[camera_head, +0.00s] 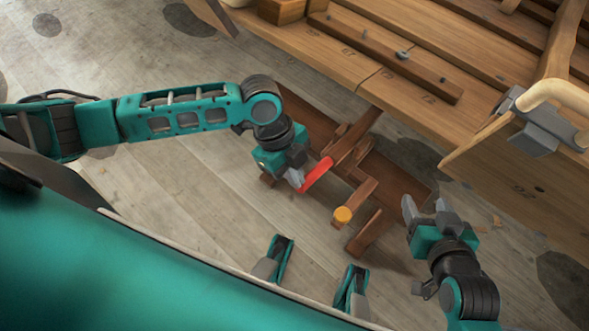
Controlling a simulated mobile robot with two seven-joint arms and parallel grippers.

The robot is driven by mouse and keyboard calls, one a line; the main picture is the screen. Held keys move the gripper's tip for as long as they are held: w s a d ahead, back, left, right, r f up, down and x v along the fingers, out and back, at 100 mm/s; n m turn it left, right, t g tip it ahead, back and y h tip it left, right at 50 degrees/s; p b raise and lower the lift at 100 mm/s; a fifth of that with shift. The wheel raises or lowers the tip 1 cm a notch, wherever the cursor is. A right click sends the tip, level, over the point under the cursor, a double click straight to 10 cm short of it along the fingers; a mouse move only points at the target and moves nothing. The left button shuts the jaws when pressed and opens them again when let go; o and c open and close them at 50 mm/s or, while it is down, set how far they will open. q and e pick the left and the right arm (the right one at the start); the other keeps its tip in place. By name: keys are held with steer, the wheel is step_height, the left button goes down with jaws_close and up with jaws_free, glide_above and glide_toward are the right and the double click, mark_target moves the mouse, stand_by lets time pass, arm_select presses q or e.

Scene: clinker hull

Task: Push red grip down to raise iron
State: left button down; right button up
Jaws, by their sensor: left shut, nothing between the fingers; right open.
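The red grip (317,176) is a short red bar on the near end of a brown wooden lever (355,140), which slants up and right toward the hull. My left gripper (297,181) is shut and empty at the lower left end of the red grip, very close to it; I cannot tell whether they touch. My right gripper (425,205) is open and empty, right of the wooden stand (368,232) and apart from it. I cannot make out the iron for certain; the lever's far end is hidden by the hull.
The planked wooden hull (420,60) fills the upper right, its edge above the lever. A grey metal block (530,130) with a cream handle (555,95) sits at the hull's right side. A post with an orange end (343,215) stands near the lever. Floor is clear at left.

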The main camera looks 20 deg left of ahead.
arm_select(q)
step_height(320, 180, down, 7)
steer(key=s+t+b, duration=0.1)
steer(key=s+t, duration=0.1)
steer(key=shift+a+h, duration=0.3)
steer(key=shift+a, duration=0.15)
arm_select(e)
steer(key=shift+s+a+f, duration=0.1)
steer(key=shift+f, duration=0.4)
arm_select(q)
steer(key=shift+s, duration=0.1)
steer(key=shift+r, duration=0.1)
steer(key=d+p+v, duration=0.1)
steer(key=p+v, duration=0.6)
steer(key=v, duration=0.7)
steer(key=shift+s+r, duration=0.35)
steer(key=shift+r, duration=0.1)
arm_select(e)
steer(key=shift+h, duration=0.3)
steer(key=r, duration=0.3)
steer(key=s+r, duration=0.1)
steer(key=shift+d+r, duration=0.15)
steer(key=shift+d, duration=0.15)
steer(key=shift+w+r, duration=0.1)
steer(key=shift+r, duration=0.1)
